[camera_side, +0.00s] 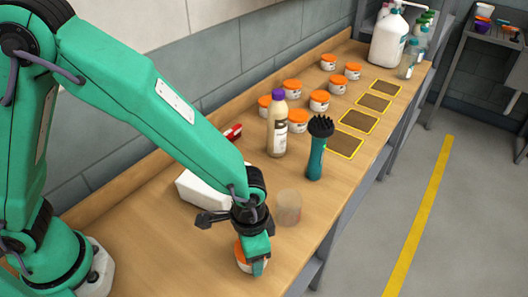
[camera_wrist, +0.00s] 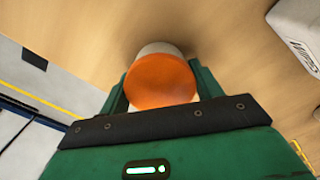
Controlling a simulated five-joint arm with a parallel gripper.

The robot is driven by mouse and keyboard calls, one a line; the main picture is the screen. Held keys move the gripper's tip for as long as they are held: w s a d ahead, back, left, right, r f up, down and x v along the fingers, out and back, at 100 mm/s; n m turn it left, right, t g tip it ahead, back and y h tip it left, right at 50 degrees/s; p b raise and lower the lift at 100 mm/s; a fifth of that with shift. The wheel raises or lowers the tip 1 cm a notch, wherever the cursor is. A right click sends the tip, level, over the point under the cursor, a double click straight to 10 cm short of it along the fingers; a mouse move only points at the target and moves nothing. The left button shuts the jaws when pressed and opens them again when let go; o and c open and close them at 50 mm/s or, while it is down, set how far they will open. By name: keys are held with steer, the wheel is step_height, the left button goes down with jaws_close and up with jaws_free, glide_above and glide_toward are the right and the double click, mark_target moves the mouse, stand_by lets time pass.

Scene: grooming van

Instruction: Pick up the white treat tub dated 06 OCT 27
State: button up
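A white tub with an orange lid (camera_side: 241,256) is low at the bench's front end, partly hidden by my gripper (camera_side: 256,262). In the wrist view the orange lid (camera_wrist: 160,82) sits between the two green fingers of my gripper (camera_wrist: 160,90), one on each side and very close. I cannot tell whether they press on it. Its label and date are not visible. Several more white tubs with orange lids stand farther back, among them one by the bottle (camera_side: 298,120), one ahead of it (camera_side: 319,101) and one farther away (camera_side: 328,62). Their dates are too small to read.
A purple-capped bottle (camera_side: 278,128), a teal brush (camera_side: 316,155) and a clear cup (camera_side: 288,207) stand beyond my gripper. A white wipes box (camera_side: 203,190) lies behind my arm; it also shows in the wrist view (camera_wrist: 300,30). Yellow-edged mats (camera_side: 345,145) line the bench edge.

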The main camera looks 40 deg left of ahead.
steer(key=shift+c, duration=1.4)
steer(key=shift+r, duration=0.1)
steer(key=shift+r, duration=0.7)
steer(key=r, duration=0.3)
steer(key=shift+s+d, duration=0.15)
steer(key=shift+s, duration=0.15)
steer(key=s+d+r, duration=0.2)
steer(key=s+r, duration=0.4)
steer(key=s, duration=0.4)
steer(key=shift+s+d+r, duration=0.25)
steer(key=shift+s+d, duration=0.1)
steer(key=shift+d, duration=0.05)
